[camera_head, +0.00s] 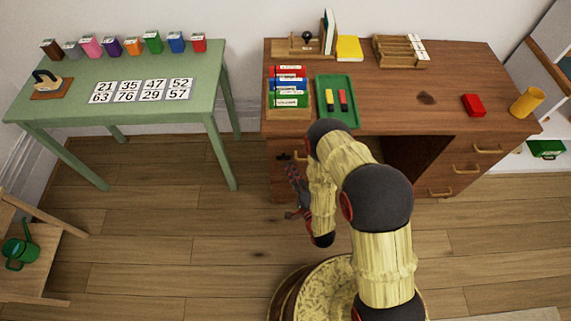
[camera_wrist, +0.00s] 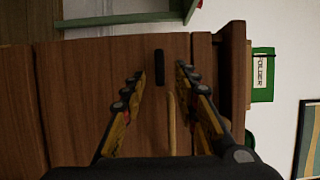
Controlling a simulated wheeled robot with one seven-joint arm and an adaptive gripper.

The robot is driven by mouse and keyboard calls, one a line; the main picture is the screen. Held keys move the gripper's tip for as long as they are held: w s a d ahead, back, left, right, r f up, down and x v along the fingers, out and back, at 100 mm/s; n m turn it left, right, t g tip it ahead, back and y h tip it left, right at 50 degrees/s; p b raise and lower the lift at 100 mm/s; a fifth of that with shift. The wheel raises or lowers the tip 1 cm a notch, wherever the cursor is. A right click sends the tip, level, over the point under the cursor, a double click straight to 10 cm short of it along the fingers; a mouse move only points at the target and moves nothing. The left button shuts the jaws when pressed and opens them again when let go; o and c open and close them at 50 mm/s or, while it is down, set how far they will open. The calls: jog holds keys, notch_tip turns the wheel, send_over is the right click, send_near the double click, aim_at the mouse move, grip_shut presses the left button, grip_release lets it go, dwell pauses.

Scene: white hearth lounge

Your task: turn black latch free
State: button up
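The black latch (camera_wrist: 159,67) is a short dark bar on the brown wooden front of the desk (camera_wrist: 80,100). In the wrist view it lies between and just beyond my fingertips, with its long side running up and down the picture. My gripper (camera_wrist: 160,78) is open, one finger on each side of the latch's line, with a gap to both. In the head view my gripper (camera_head: 293,172) is at the desk's left front, and the latch (camera_head: 284,156) shows as a small dark mark beside it. Contact cannot be told.
A slim wooden handle (camera_wrist: 171,122) lies on the front between my fingers. Binders (camera_head: 289,88) and a green tray (camera_head: 337,100) stand on the desktop above. A green table (camera_head: 70,85) stands left, with clear floor between.

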aim_at(283, 157)
jog(key=b+x, duration=0.1)
jog(key=x, duration=0.3)
jog(key=shift+w, duration=0.15)
jog(key=c, duration=0.8)
